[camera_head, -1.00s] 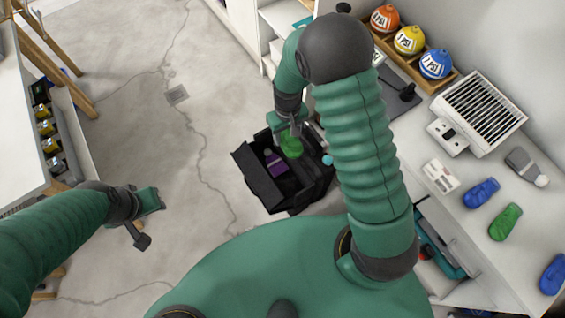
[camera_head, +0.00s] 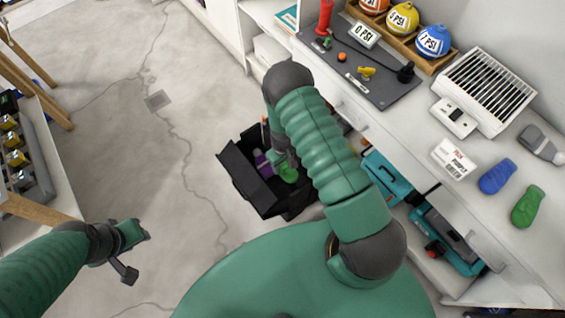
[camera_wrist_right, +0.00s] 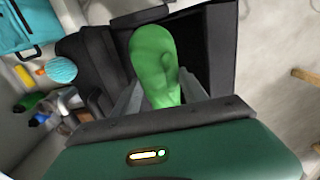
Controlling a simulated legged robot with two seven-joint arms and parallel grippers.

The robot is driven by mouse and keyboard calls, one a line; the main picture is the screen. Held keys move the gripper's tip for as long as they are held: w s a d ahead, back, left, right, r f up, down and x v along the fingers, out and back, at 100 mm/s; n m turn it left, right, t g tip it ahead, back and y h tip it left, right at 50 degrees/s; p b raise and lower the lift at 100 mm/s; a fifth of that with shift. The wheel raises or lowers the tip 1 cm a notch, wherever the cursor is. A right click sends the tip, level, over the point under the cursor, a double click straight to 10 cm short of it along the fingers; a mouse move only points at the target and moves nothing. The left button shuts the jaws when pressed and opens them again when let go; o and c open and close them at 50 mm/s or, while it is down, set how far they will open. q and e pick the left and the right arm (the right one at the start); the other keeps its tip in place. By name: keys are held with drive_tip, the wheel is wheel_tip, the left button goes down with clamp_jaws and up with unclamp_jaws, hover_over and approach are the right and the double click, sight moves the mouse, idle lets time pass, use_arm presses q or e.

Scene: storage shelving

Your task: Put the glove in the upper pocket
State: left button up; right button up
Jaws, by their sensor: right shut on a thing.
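A green glove (camera_wrist_right: 153,60) is held between the fingers of my right gripper (camera_wrist_right: 152,98) in the right wrist view. In the head view the glove (camera_head: 288,173) shows at the end of my right gripper (camera_head: 283,160), over a black open bag (camera_head: 248,182) on the floor. The bag's dark pockets show behind the glove in the right wrist view; I cannot tell whether the glove touches the bag. A purple thing (camera_head: 263,163) is in the bag beside the glove. My left gripper (camera_head: 136,252) is empty, with its fingers apart, at the lower left.
A white counter at the right holds a blue glove (camera_head: 497,176), another green glove (camera_head: 528,206), a grey one (camera_head: 540,144) and a heater (camera_head: 489,90). Teal toolboxes (camera_head: 387,178) sit on the shelf below. The floor left of the bag is clear.

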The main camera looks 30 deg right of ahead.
wheel_tip(320, 180, down, 19)
drive_tip(key=b, duration=1.4)
drive_tip(key=shift+d+f, duration=0.1)
drive_tip(key=shift+f, duration=0.1)
drive_tip(key=o, duration=1.5)
drive_tip(key=shift+c, duration=0.2)
drive_tip(key=shift+r, duration=0.1)
wheel_tip(320, 180, up, 14)
drive_tip(key=p, duration=1.1)
